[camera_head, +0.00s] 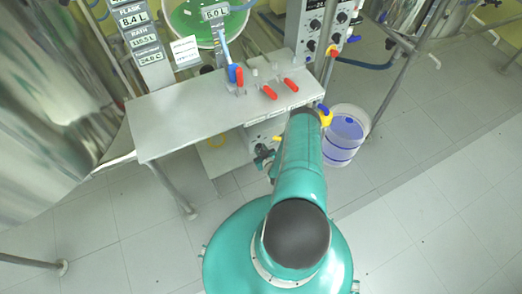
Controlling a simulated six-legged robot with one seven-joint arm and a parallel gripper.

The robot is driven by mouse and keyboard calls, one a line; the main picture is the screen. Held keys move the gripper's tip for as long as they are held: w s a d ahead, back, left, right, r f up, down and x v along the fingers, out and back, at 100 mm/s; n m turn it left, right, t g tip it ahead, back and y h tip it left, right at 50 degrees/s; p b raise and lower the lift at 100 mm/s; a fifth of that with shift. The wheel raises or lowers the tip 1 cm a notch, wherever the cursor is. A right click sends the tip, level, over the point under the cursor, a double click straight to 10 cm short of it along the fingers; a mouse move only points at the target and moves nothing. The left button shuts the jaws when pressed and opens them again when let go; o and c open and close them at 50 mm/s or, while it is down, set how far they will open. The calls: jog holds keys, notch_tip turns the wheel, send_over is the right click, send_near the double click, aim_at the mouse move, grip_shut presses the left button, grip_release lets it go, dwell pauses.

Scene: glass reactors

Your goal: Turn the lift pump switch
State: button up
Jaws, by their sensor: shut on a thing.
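A pale box (262,130) with a panel, which seems to bear the lift pump switch, sits under the grey shelf, partly covered by my teal arm. A small yellow part (278,138) shows at its front. Dark parts that look like my gripper (264,160) show just left of my arm, at the box's lower front. The gripper is shut on what seems to be the lift pump switch. My arm hides most of the contact, and the switch's own shape and position cannot be made out.
The grey shelf (180,118) carries red-handled valves (269,92) and one blue handle (232,73). A clear bucket (346,135) with blue bands stands right of my arm. A large steel vessel (45,110) fills the left. The tiled floor (430,200) at right is free.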

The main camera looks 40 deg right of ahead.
jog(key=m+y, duration=0.1)
jog(key=m, duration=0.1)
jog(key=m+y, duration=0.1)
jog(key=m, duration=0.1)
jog(key=shift+d+t+y, duration=0.2)
jog(key=shift+t+y, duration=0.1)
jog(key=shift+t, duration=0.1)
jog(key=m+t+y, duration=0.1)
jog(key=m, duration=0.1)
jog(key=shift+m+y, duration=0.4)
jog(key=shift+f, duration=0.1)
jog(key=o, duration=0.6)
jog(key=shift+o, duration=0.2)
jog(key=shift+s, duration=0.15)
jog(key=v, duration=1.3)
jog(key=shift+s, duration=0.3)
